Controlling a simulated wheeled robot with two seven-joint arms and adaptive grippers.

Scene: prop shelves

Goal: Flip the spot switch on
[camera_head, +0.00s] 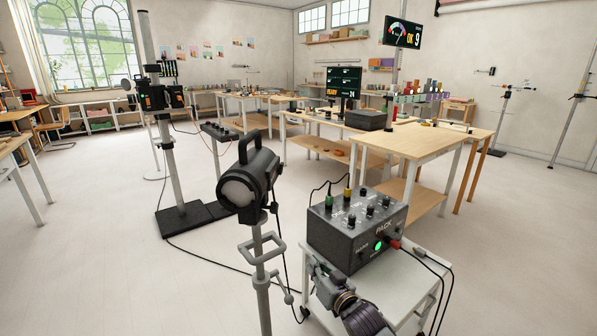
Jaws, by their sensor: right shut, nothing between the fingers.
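A dark grey control box (345,238) marked PACK stands on a small white trolley. Several black knobs or switches (371,209) sit on its top, with a green plug and a yellow plug at the back. A green light (378,246) glows on its front face, beside a red plug (394,244). I cannot tell which control is the spot switch or how it is set. A black spot lamp (247,181) stands on a grey pole left of the box; its lens looks unlit. My right gripper (320,272) is shut and empty, low in front of the box's left side. My left gripper is not in view.
The white trolley top (405,275) has bare room right of my arm. Black cables hang from the box and run over the floor. A wooden workbench (425,140) stands behind. A tall lamp stand (168,150) is at left on a black base.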

